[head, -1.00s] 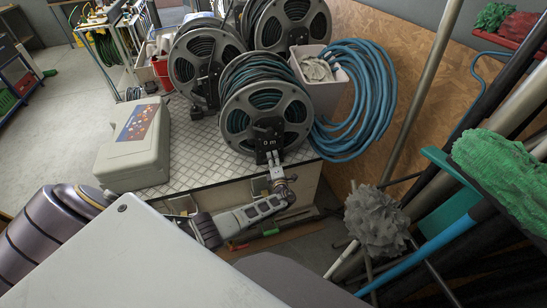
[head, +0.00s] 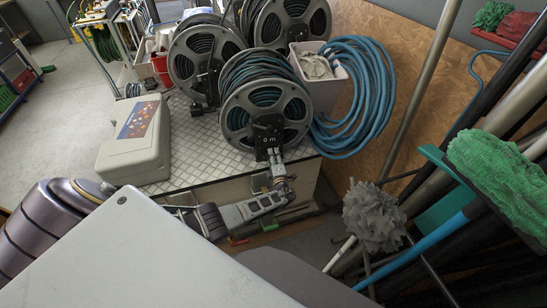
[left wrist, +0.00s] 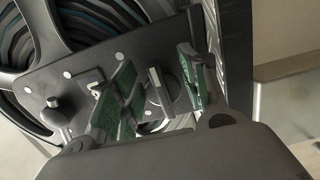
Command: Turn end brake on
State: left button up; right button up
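The front hose reel (head: 236,115), with dark green hose between grey flanges, stands on a metal-topped chest. A black plate (head: 268,130) is on the reel's front side. My left gripper (head: 273,158) is at the plate's lower part. In the left wrist view, the plate (left wrist: 75,85) carries a dark rotary knob (left wrist: 162,92), a small lever fitting (left wrist: 92,83) and a round peg (left wrist: 55,103). My left gripper (left wrist: 157,87), with green finger pads, is open, one finger on either side of the knob. Gaps show beside the knob. My right gripper is not in view.
More hose reels (head: 196,60) stand behind. A pale case (head: 137,150) lies on the chest top (head: 200,165) at left. A white bin (head: 318,85) and coiled blue hose (head: 355,100) are at right. Mops and poles (head: 375,220) crowd the right side.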

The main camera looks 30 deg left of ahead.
pick_arm(q)
jog(key=shift+o, duration=0.2)
jog(key=v, duration=1.2)
dwell(0.5)
jog(key=shift+n, duration=0.3)
dwell(0.4)
